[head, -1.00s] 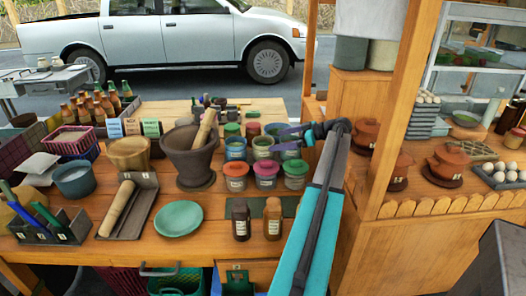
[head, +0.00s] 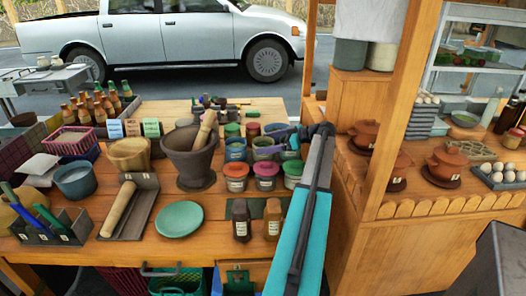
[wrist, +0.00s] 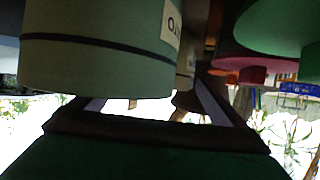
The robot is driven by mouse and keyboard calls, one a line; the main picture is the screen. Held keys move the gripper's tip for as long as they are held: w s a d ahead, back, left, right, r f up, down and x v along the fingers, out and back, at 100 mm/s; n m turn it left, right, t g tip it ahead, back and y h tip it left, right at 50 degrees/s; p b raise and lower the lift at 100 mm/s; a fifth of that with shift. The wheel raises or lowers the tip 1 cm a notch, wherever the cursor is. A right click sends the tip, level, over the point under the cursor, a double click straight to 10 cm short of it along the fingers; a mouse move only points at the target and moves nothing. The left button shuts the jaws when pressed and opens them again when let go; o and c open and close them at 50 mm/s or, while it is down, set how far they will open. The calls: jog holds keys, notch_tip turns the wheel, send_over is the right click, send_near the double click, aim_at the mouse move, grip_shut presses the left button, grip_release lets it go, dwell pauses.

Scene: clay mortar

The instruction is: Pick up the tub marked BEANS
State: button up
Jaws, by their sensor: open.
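Several small labelled tubs stand in rows at the middle of the stall table. The front row has a red-lidded tub (head: 236,178), a pink-lidded tub (head: 266,176) and a green-lidded tub (head: 293,176). Behind are a blue tub (head: 236,149) and a green tub (head: 263,148). Their labels are too small to read, so I cannot tell which is BEANS. My gripper (head: 276,141) is open at the right side of the rows, its purple fingers pointing left.
A wooden post (head: 405,100) and clay pots (head: 446,160) are at right.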

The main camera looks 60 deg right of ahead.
jog(key=shift+x, duration=1.3)
jog(key=shift+c, duration=0.3)
jog(key=c, duration=1.4)
